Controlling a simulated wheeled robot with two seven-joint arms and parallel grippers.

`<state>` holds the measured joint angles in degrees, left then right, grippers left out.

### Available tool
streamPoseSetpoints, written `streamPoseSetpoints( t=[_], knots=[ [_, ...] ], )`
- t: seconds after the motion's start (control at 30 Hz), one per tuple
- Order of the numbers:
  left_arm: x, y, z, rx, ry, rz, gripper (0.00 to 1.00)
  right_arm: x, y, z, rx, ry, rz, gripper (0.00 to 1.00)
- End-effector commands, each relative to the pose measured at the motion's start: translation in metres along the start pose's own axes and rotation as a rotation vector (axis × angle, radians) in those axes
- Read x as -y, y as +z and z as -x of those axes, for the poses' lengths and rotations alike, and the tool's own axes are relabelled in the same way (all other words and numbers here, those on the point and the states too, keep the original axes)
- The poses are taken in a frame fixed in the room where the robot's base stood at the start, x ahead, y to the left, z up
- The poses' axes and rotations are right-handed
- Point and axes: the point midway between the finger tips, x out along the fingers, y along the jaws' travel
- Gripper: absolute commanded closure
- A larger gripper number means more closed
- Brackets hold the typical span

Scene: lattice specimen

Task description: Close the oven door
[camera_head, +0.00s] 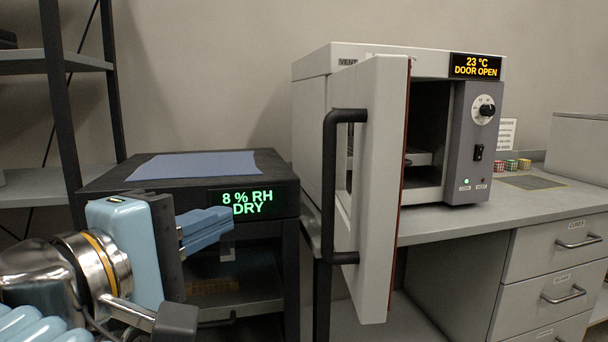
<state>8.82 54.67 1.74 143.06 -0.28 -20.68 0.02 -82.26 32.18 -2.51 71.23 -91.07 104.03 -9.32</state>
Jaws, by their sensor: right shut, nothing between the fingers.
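The oven (462,140) stands on a grey bench, and its display (475,66) reads "23 °C DOOR OPEN". Its pale door (381,190) is swung open toward me, seen nearly edge-on, with a black bar handle (328,190) on its left face. Part of the dark chamber with a shelf shows to the right of the door.
A dark-framed shelf (55,62) is at the far left. Drawers (560,265) and small colored items (511,164) are at right.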

Motion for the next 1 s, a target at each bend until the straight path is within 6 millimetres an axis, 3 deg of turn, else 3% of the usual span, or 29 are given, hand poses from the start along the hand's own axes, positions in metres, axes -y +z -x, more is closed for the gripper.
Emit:
streamPoseSetpoints(
  t=[0.1,0.23,0.7,1.0],
  knots=[
    [-0.001,0.0,0.001,0.0,0.0,-0.001,1.0,-0.023,0.021,0.02,0.029,0.035,-0.058,1.0],
    [-0.001,0.0,0.001,0.0,0.0,-0.001,1.0,-0.027,0.025,0.014,0.039,0.041,-0.068,1.0],
    [-0.002,0.0,0.004,0.001,0.001,-0.001,1.0,-0.03,0.028,-0.079,0.039,0.039,-0.065,1.0],
    [-0.001,0.0,0.002,0.001,0.0,-0.001,1.0,-0.029,0.054,-0.102,0.036,0.039,-0.066,1.0]
  ],
)
